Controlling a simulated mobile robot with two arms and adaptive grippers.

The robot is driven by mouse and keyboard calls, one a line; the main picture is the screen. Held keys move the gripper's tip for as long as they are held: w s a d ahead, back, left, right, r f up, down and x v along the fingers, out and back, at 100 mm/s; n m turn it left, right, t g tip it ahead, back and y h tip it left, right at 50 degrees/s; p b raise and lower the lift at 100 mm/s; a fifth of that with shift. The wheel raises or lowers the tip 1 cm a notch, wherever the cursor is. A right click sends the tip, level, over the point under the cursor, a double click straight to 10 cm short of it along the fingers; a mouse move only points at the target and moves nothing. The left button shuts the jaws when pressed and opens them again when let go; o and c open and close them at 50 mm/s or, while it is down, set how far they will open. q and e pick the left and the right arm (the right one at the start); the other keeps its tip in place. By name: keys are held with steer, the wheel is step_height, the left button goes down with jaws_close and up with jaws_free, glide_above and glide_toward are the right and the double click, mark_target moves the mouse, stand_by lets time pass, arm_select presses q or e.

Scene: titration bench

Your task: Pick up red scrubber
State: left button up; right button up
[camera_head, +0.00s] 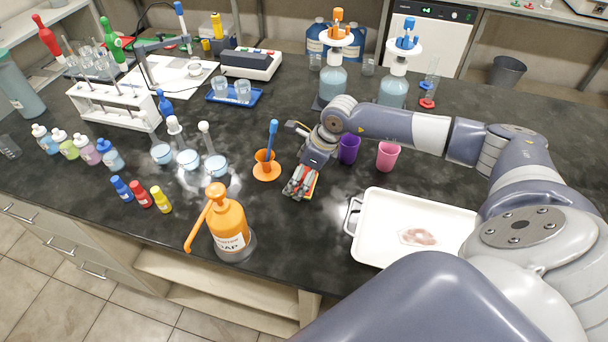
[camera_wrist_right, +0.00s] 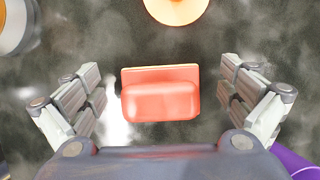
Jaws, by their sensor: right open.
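The red scrubber (camera_wrist_right: 160,94) lies on the dark bench and sits between the spread fingers of my right gripper (camera_wrist_right: 160,100) in the right wrist view. It appears as a small red block with an orange-red base, with dark bench visible on both sides between it and the fingers. In the head view, my right gripper (camera_head: 301,186) points down over the bench, and only a sliver of the red scrubber (camera_head: 311,186) shows beside the fingers. My right gripper is open. My left gripper is not in view.
An orange holder with a blue-handled tool (camera_head: 267,168) stands just left of the gripper. Purple (camera_head: 349,149) and pink (camera_head: 388,156) cups stand to its right. An orange soap bottle (camera_head: 228,226) is at front left, and a white tray (camera_head: 372,205) is at front right.

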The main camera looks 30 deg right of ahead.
steer(key=shift+w+a+f, duration=0.1)
steer(key=shift+w+f, duration=0.05)
steer(key=shift+f, duration=0.35)
steer(key=c, duration=1.2)
steer(key=shift+o, duration=0.2)
steer(key=shift+r+b, duration=0.3)
steer(key=shift+r, duration=0.2)
step_height(320, 180, up, 3)
steer(key=shift+w+f+b, duration=0.1)
steer(key=shift+f+b, duration=0.1)
steer(key=shift+b, duration=0.6)
steer(key=s+a+b, duration=0.1)
steer(key=s+a, duration=0.2)
steer(key=s+a+r+b, duration=0.1)
steer(key=s+a+b, duration=0.1)
steer(key=s+a, duration=0.2)
steer(key=s+a+b, duration=0.1)
steer(key=s+a, duration=0.2)
steer(key=shift+s+a+r, duration=0.15)
steer(key=shift+s+a, duration=0.1)
steer(key=shift+s, duration=0.15)
steer(key=shift+s+a+r, duration=0.1)
steer(key=shift+s+a, duration=0.25)
steer(key=shift+s, duration=0.1)
